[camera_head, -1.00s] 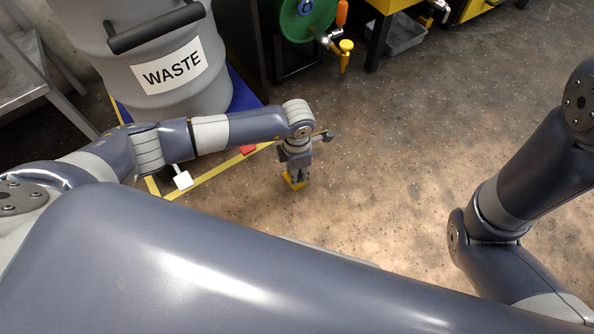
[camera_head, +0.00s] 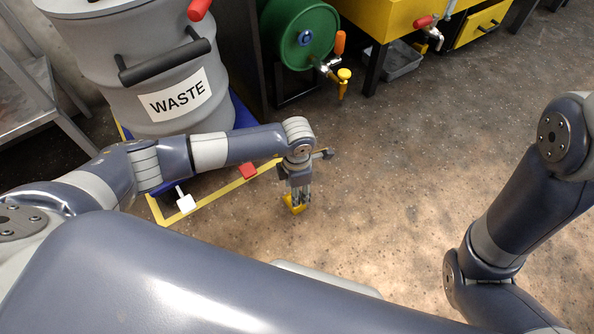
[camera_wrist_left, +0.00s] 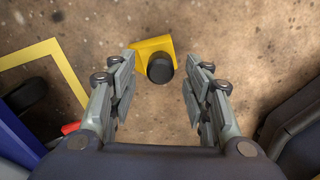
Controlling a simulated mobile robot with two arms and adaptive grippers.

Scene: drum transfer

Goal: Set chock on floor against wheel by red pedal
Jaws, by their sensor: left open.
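The yellow chock (camera_head: 289,208) lies on the floor, to the right of the yellow floor line. In the left wrist view the chock (camera_wrist_left: 147,49) shows a round black knob (camera_wrist_left: 160,68) on its near side. My left gripper (camera_head: 299,198) points down at it. In the left wrist view the fingers (camera_wrist_left: 160,76) are open, one on each side of the knob, with gaps to both; nothing is gripped. The red pedal (camera_head: 248,170) is left of the gripper, by the drum's blue dolly (camera_head: 246,118). A dark wheel (camera_wrist_left: 26,95) shows beside the blue dolly edge. My right gripper is out of view.
The grey WASTE drum (camera_head: 160,75) stands on the dolly. A white pedal (camera_head: 186,202) is at its near-left side. Behind stand a green drum (camera_head: 303,30) with a yellow-handled tap and a grey bin (camera_head: 401,60). Floor to the right of the chock is clear.

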